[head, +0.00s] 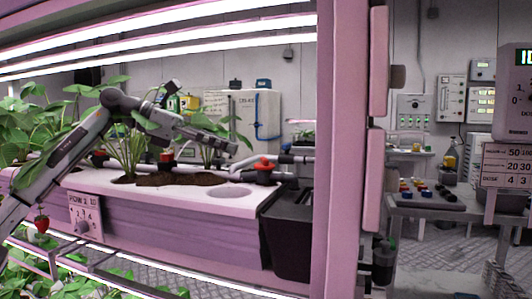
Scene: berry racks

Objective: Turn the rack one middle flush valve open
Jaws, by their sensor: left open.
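A red-handled valve (264,164) sits on the grey pipe at the right end of the planting tray (150,220). Smaller red handles (166,156) show farther left behind the tray's plants. I cannot tell from the picture which one is the middle flush valve or how far it is turned. My left gripper (226,141) reaches in from the left above the soil, its fingers pointing right. It is open and empty, left of and a little above the right-hand red valve, apart from it. Leaves partly cover my left arm. My right gripper is not in view.
A pink rack post (342,150) stands right of the valve. A dark bin (287,235) hangs at the tray's end. Strawberry plants (40,140) crowd the left. Bright light bars (160,35) run above. A bench (440,203) with instruments stands at the right.

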